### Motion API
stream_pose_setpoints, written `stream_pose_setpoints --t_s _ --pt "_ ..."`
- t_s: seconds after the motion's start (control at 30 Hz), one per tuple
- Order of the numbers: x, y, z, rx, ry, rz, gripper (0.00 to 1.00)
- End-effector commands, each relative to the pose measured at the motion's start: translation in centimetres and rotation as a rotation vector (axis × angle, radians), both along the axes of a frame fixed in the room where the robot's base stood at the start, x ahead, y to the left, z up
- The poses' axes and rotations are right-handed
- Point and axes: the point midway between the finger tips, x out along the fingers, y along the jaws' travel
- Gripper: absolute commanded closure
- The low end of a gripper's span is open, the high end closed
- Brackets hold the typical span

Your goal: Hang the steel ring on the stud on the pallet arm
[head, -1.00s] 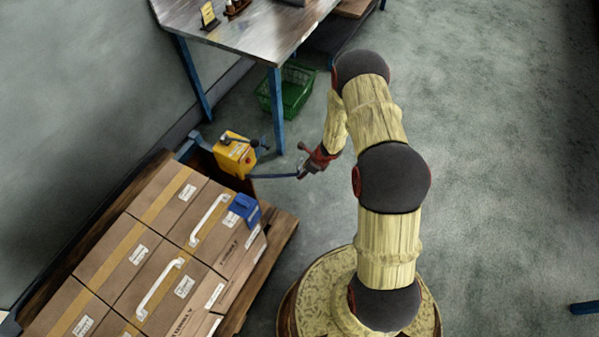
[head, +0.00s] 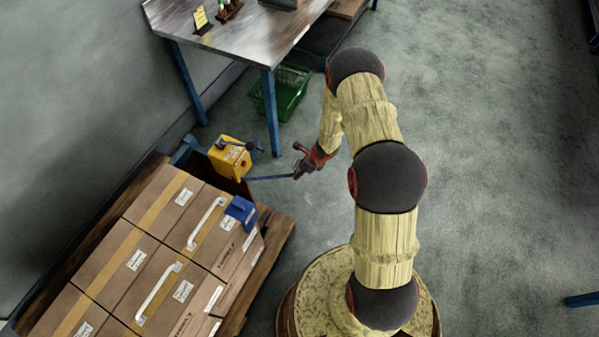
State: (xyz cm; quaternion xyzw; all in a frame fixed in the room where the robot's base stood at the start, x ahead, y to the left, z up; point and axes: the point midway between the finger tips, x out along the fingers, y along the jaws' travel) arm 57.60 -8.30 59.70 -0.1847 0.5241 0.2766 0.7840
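My gripper (head: 299,171) is small and dark with red parts, at the end of my bent arm in the middle of the head view. It is at the right end of a thin blue arm (head: 270,178) that reaches out from a yellow box (head: 230,158) by the pallet (head: 262,262). I cannot tell whether the fingers touch the blue arm or whether they are open or shut. I cannot make out the steel ring or the stud; both are too small or hidden around the gripper.
Cartons (head: 150,255) with white handles and a blue item (head: 241,210) stand on the wooden pallet. A steel-topped table (head: 245,35) with blue legs is behind, with a green basket (head: 283,92) on the floor by it. The floor at right is mostly clear.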

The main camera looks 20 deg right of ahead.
Motion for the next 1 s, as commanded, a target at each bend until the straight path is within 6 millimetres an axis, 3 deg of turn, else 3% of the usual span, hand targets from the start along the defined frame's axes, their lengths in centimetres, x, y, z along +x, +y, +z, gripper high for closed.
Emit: stream_pose_setpoints --t_s 1.0 --pt "-3.5 -2.9 0.0 0.0 -0.001 -0.001 1.0"
